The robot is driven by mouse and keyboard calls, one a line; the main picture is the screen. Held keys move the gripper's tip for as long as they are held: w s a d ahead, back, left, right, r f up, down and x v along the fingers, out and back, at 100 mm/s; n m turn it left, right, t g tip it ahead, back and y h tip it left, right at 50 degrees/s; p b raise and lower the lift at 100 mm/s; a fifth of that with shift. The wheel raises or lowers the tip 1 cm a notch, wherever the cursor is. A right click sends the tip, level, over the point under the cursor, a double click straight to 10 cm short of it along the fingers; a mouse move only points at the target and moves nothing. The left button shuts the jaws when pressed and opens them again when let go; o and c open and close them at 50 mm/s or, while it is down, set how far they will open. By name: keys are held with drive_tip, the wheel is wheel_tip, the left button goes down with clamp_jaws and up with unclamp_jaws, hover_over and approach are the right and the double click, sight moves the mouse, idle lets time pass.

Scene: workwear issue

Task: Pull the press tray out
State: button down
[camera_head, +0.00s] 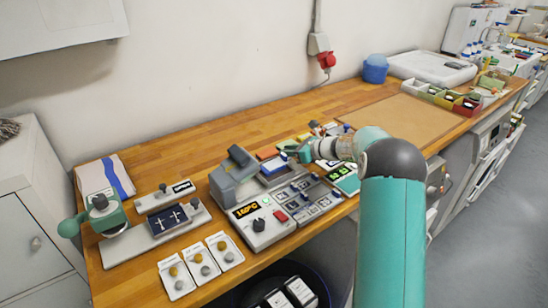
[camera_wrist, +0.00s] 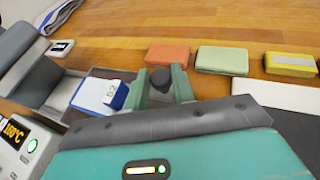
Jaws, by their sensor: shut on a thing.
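The grey press (camera_head: 236,172) stands mid-bench with its upper part raised, and its display reads 160°C. Its dark tray (camera_wrist: 62,96) extends right from the press in the wrist view, so it is at least partly out. A blue and white piece (camera_wrist: 97,96) marked 52 lies on the tray and also shows in the head view (camera_head: 273,166). My gripper (camera_wrist: 163,84) is shut on a dark round knob (camera_wrist: 161,77) at the tray's right end. The join between knob and tray is hidden by my fingers. In the head view my gripper (camera_head: 300,153) is right of the press.
Orange (camera_wrist: 167,55), green (camera_wrist: 222,60) and yellow (camera_wrist: 290,65) blocks lie behind my gripper. A compartment unit (camera_head: 312,200) sits in front of it. A teal hand press (camera_head: 105,212) and several cards with knobs (camera_head: 200,265) are left. A bare brown mat (camera_head: 405,123) lies right.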

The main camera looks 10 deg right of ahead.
drive_tip(key=shift+w+d, duration=0.3)
drive_tip(key=shift+d, duration=0.3)
drive_tip(key=shift+w+d, duration=0.25)
drive_tip(key=shift+d, duration=0.3)
drive_tip(key=c, duration=1.5)
unclamp_jaws()
drive_tip(key=shift+o, duration=0.2)
drive_tip(key=v, duration=1.4)
drive_tip(key=shift+a, duration=0.15)
